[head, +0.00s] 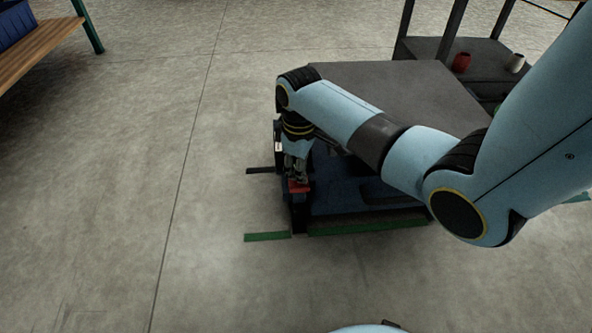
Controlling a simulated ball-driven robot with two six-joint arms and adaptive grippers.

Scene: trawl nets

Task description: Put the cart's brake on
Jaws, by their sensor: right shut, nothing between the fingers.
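The cart (345,197) is low and dark blue, and stands right of the middle of the head view with a dark grey box shape behind it. A small red piece (299,187), which looks like the brake pedal, is at the cart's near left corner. My right gripper (298,180) points down, shut and empty, with its fingertips right at the red piece. I cannot tell whether they touch it or are just above it. My forearm hides part of the cart. My left gripper is not in view.
A dark shelf (487,68) at the back right holds a red spool (461,62) and a pale one (516,63). A wooden bench (38,50) stands at the far left. The concrete floor between is clear.

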